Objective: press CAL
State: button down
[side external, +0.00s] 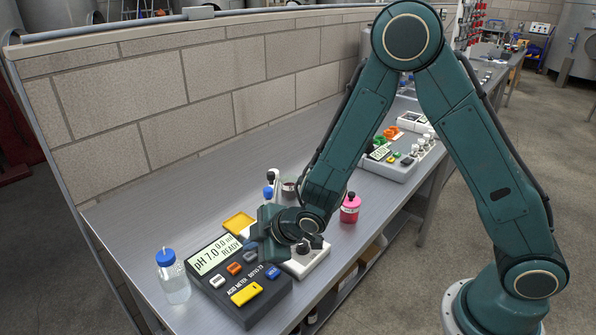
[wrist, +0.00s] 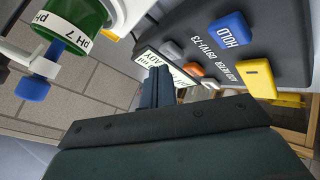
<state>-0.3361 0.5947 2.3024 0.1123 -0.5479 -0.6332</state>
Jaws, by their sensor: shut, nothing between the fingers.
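The dark acid meter (side external: 262,303) lies on the bench, its lit screen (side external: 214,255) reading pH 7.0, 0.0 mV, READY. On it are a white-grey key (side external: 217,281), an orange key (side external: 234,268), a grey key (side external: 250,256), a blue key (side external: 272,271) and a large yellow key (side external: 246,293). I cannot read CAL on any key. In the wrist view the blue key (wrist: 230,29) reads HOLD; the yellow key (wrist: 259,78) shows too. My gripper (side external: 259,240) is shut and empty near the meter's far edge. Its fingers (wrist: 158,80) overlap the screen in the wrist view; contact is unclear.
A clear bottle with a blue cap (side external: 175,285) stands left of the meter. A yellow tray (side external: 238,223) lies behind it. A pink bottle (side external: 350,210) stands right of my wrist. A green bottle labelled pH 7 (wrist: 75,25) is close in the wrist view. The bench's left rear is clear.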

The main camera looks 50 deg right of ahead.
aim_at(255, 257)
jog(key=shift+f, duration=0.85)
dwell(1.2)
jog(key=shift+r, duration=0.85)
jog(key=shift+r, duration=0.1)
jog(key=shift+r, duration=2.45)
